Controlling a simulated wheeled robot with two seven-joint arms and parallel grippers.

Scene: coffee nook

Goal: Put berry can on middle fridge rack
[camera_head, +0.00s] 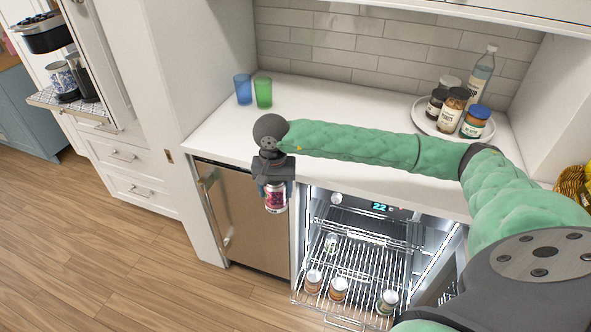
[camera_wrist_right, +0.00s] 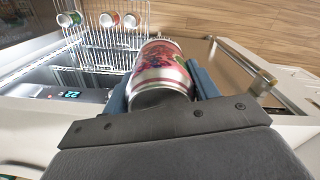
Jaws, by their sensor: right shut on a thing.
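My right gripper (camera_head: 275,188) is shut on the berry can (camera_head: 276,201), a pink-red and white can with berry print. It holds the can in the air in front of the counter, left of the open fridge. In the right wrist view the can (camera_wrist_right: 161,66) sits between the two blue fingers. Which rack is the middle one I cannot tell for sure. My left gripper is not in view.
A blue cup (camera_head: 243,89) and a green cup (camera_head: 263,92) stand on the counter. A round tray (camera_head: 424,121) with jars and a bottle is at the back right. A closed brown appliance door (camera_head: 245,217) is left of the fridge.

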